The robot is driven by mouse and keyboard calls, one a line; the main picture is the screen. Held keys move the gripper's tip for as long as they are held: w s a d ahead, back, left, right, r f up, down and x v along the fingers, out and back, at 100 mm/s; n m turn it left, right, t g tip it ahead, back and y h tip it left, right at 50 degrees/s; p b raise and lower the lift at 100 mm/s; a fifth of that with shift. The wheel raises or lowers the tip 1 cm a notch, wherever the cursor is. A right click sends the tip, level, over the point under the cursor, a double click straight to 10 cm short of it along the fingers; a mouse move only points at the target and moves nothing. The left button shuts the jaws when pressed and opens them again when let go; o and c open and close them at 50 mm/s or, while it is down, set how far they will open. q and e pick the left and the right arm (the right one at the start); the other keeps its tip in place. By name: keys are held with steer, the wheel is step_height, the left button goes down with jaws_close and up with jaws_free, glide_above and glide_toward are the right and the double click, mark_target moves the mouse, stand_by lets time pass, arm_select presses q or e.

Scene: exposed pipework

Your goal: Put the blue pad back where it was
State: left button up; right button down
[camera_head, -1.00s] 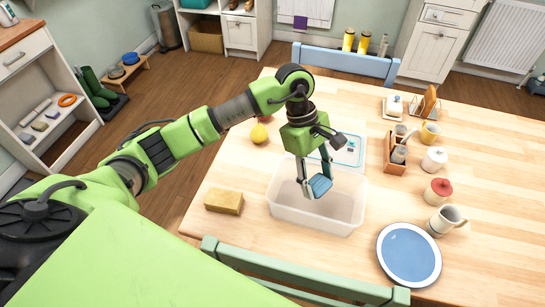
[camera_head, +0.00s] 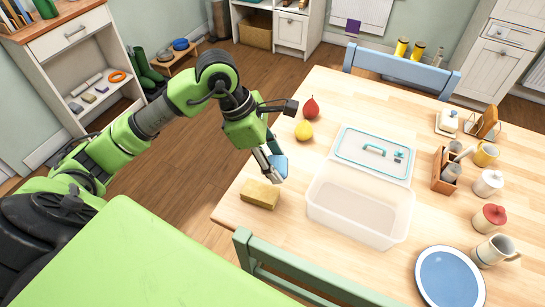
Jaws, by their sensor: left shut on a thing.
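My left gripper (camera_head: 269,168) is shut on the blue pad (camera_head: 280,165). It holds the pad near the table's left edge, just behind the yellow sponge (camera_head: 260,195) in the picture; I cannot tell how high the pad is. The clear plastic box (camera_head: 345,232) stands on the table to the right of the gripper and looks empty. Its lid (camera_head: 352,153), with a teal handle, lies behind it. On the left, a shelf unit (camera_head: 98,118) holds several small items, among them an orange ring (camera_head: 118,77) and small blocks. My right gripper is not in view.
A yellow pear (camera_head: 303,131) and a red pear (camera_head: 311,108) stand on the table behind the gripper. A blue plate (camera_head: 450,279), a jug (camera_head: 493,251) and jars are on the right. Green chair (camera_head: 300,275) and blue chair (camera_head: 400,71) backs flank the table. Floor is open between table and shelf.

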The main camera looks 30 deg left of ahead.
arm_select(q)
steer(key=w+a+f, duration=0.1)
steer(key=w+f, duration=0.1)
steer(key=w, duration=0.1)
steer(key=w+a+f+p, duration=0.1)
steer(key=w+a+f, duration=0.1)
steer(key=w+f, duration=0.1)
steer(key=w+a+f, duration=0.1)
steer(key=w+f, duration=0.1)
steer(key=w, duration=0.1)
steer(key=shift+w+a+f+p, duration=0.2)
steer(key=shift+a+f+p, duration=0.2)
steer(key=shift+w+a+f, duration=0.1)
steer(key=shift+w+f, duration=0.05)
steer(key=shift+f, duration=0.05)
step_height(320, 180, down, 3)
steer(key=shift+w+p, duration=0.15)
steer(key=shift+p, duration=0.45)
steer(key=shift+f, duration=0.25)
steer(key=shift+a, duration=0.1)
steer(key=shift+f, duration=0.1)
